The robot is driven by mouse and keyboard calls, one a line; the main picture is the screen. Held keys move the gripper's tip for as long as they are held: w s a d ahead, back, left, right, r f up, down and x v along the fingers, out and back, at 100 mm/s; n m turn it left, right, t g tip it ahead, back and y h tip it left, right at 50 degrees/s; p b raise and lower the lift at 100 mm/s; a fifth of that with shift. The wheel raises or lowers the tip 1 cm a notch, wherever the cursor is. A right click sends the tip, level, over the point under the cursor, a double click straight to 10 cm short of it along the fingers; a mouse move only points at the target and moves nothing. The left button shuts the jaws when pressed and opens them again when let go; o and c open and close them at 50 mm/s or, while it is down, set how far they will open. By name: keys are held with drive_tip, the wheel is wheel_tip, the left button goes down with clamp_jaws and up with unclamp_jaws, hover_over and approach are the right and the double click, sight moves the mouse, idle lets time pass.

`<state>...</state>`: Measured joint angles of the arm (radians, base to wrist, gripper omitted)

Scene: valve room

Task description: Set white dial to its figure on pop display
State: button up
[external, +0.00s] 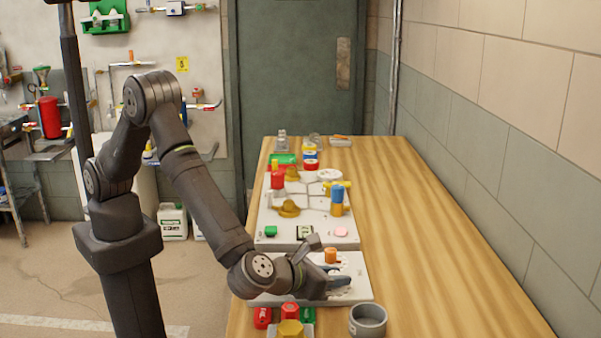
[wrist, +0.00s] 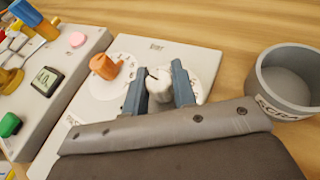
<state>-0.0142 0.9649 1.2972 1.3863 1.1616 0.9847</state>
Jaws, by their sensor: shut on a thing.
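My gripper (wrist: 163,80) is shut on the white dial (wrist: 160,88), with one grey-blue finger on each side of it. The dial stands on a white panel (wrist: 165,48), and a dark pointer mark shows at its top. Part of its scale shows to the right of the fingers; the rest is hidden. A small display (wrist: 45,80) with dark digits is on the neighbouring panel, too small to read surely. In the external view my gripper (external: 340,281) is low over the near panel (external: 355,263) and hides the white dial.
An orange dial (wrist: 105,67) stands left of my fingers on the same panel. A grey round bin (wrist: 290,80) is at the right. A green button (wrist: 10,125) and pink button (wrist: 77,39) flank the display. The wooden bench (external: 430,240) is clear on the right.

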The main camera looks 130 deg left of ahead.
drive_tip(key=shift+n+g, duration=0.5)
drive_tip(key=shift+g, duration=0.2)
drive_tip(key=o, duration=1)
drive_tip(key=shift+d, duration=0.1)
drive_tip(key=v, duration=1.7)
drive_tip(key=shift+s+d, duration=0.1)
drive_tip(key=shift+d, duration=0.05)
